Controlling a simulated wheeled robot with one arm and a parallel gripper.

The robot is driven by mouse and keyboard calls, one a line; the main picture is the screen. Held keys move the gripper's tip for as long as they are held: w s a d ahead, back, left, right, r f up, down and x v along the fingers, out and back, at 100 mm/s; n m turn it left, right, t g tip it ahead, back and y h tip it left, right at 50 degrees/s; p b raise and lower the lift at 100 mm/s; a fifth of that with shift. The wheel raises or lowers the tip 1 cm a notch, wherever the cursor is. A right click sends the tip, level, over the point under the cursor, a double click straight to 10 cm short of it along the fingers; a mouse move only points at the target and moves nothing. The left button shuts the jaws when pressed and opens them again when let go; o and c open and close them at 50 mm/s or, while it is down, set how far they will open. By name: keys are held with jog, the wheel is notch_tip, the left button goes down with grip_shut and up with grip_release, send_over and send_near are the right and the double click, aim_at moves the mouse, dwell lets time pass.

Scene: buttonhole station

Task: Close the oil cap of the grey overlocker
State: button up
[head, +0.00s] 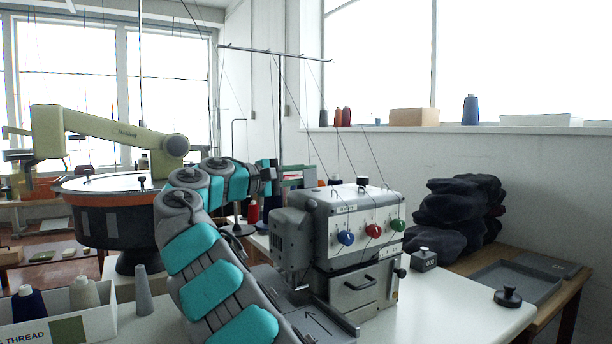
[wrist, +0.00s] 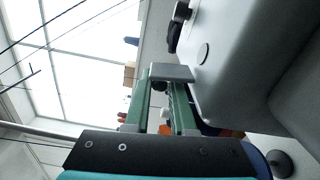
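The grey overlocker (head: 335,225) stands on the white table, with blue, red and green knobs on its front. A black knob (head: 362,183) stands on its top. In the wrist view the overlocker's grey housing (wrist: 240,65) fills the right side, with a small round disc on it. A grey block (wrist: 172,72) lies at my fingertips beside the housing; it may be the oil cap, but I cannot tell its hinge or angle. My gripper (wrist: 163,85) has its green fingers apart, with background visible between them.
A thread stand (head: 279,100) rises behind the overlocker, its threads running down. A grey weight (head: 423,259), dark cloth pile (head: 455,215) and grey tray (head: 505,282) lie to the right. A thread box (head: 75,325) and grey cone (head: 143,290) are at left. The front right table is mostly clear.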

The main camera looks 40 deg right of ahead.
grip_shut()
jog(key=shift+f, duration=0.1)
jog(key=shift+s, duration=0.1)
jog(key=m+b, duration=0.1)
jog(key=m, duration=0.1)
jog(key=s+m, duration=0.1)
jog(key=m, duration=0.1)
jog(key=shift+s+r+m+b, duration=0.1)
jog(key=shift+r+m+b, duration=0.1)
jog(key=shift+m+b, duration=0.2)
jog(key=shift+s+m+b, duration=0.35)
jog(key=shift+m+b, duration=0.25)
jog(key=shift+m, duration=0.45)
jog(key=shift+s+m+b, duration=0.3)
jog(key=shift+m+b, duration=0.3)
jog(key=shift+m, duration=0.45)
jog(key=shift+r, duration=0.1)
jog(key=shift+o, duration=1.3)
grip_release()
